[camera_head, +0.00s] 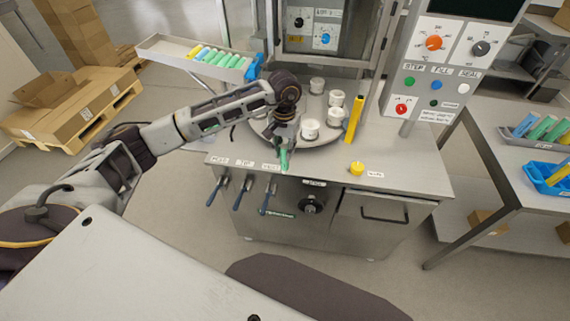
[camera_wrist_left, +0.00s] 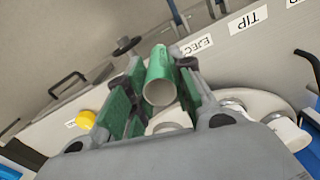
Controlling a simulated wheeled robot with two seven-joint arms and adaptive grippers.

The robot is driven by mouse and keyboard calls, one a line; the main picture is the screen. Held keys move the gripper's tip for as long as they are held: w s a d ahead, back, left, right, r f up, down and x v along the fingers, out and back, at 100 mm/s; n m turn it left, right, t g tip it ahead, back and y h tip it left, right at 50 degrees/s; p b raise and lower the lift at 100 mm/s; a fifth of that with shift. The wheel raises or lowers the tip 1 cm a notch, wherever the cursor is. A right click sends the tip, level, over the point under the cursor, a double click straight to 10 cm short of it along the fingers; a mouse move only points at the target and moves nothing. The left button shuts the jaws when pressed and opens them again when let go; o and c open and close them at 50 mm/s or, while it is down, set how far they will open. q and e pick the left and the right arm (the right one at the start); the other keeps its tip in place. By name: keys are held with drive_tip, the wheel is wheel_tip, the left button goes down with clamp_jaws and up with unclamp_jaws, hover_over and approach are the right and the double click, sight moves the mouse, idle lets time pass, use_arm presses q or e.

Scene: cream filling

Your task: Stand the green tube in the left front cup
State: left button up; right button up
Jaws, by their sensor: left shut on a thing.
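My left gripper (camera_head: 284,150) is shut on the green tube (camera_head: 284,160), above the front left part of the machine's turntable. In the left wrist view the green tube (camera_wrist_left: 160,75) sits between the two finger pads, with its open round end facing the camera. Several white cups stand on the turntable; the front one (camera_head: 310,129) is just right of the gripper and apart from the tube. My arm may hide another cup. White cups also show in the left wrist view (camera_wrist_left: 288,132), one partly hidden below the tube. My right gripper is out of view.
A tall yellow tube (camera_head: 354,118) stands right of the cups. A tray of tubes (camera_head: 196,58) is at the back left. A control panel (camera_head: 437,70) rises at the right. Levers (camera_head: 238,193) project below the counter edge.

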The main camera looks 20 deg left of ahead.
use_arm(q)
drive_tip(key=w+a+r+n+p, duration=0.1)
drive_tip(key=w+a+r, duration=0.2)
drive_tip(key=r, duration=0.3)
drive_tip(key=w+a+r, duration=0.2)
drive_tip(key=a+r, duration=0.1)
drive_tip(key=r, duration=0.3)
drive_tip(key=a+r+n, duration=0.2)
drive_tip(key=a+r, duration=0.2)
drive_tip(key=r, duration=0.1)
drive_tip(key=s+n, duration=0.5)
drive_tip(key=shift+s+a+f+p, duration=0.1)
drive_tip(key=shift+f+p, duration=0.15)
drive_tip(key=shift+p, duration=0.05)
drive_tip(key=shift+n, duration=0.5)
